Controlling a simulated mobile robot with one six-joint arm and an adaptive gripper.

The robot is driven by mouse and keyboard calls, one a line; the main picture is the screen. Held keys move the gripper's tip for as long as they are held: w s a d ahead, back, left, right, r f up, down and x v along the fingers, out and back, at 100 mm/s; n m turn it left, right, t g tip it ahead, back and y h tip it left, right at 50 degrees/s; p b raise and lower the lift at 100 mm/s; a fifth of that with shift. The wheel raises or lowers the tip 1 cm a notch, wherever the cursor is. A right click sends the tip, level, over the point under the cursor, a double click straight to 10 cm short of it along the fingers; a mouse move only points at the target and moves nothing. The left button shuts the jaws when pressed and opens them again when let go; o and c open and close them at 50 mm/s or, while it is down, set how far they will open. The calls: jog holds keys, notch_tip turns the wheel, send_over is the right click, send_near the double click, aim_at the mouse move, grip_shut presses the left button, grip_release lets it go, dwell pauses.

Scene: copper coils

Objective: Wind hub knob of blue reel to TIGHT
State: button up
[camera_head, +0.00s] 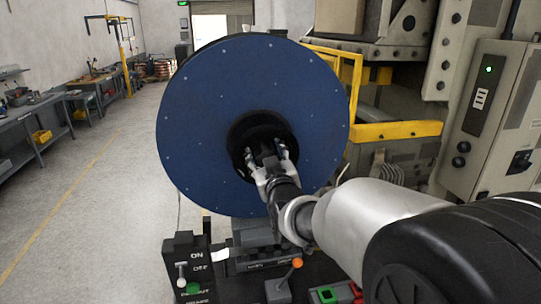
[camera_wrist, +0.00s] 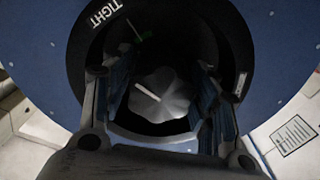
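The blue reel (camera_head: 205,110) stands upright in the head view, a large disc with a dark hub ring (camera_head: 236,130) at its middle. My gripper (camera_head: 266,150) is at the hub with its fingers spread. In the wrist view the grey lobed hub knob (camera_wrist: 162,92) sits inside the dark recess, between my two fingers (camera_wrist: 163,85). I cannot tell whether either finger touches it. A white line on the knob slants to the upper left.
A yellow frame (camera_head: 400,131) and machine stand on the right, with a grey control cabinet (camera_head: 490,110). The floor (camera_head: 110,200) at left is open before the workbenches (camera_head: 40,120).

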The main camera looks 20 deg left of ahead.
jog(key=c, duration=0.7)
jog(key=m+b, duration=0.2)
jog(key=b, duration=0.2)
jog(key=shift+f, duration=0.2)
jog(key=shift+m+b, duration=0.85)
jog(key=shift+m, duration=0.05)
jog(key=shift+r, duration=0.2)
jog(key=o, duration=1)
jog(key=shift+o, duration=0.2)
jog(key=shift+d, duration=0.1)
jog(key=v, duration=1.2)
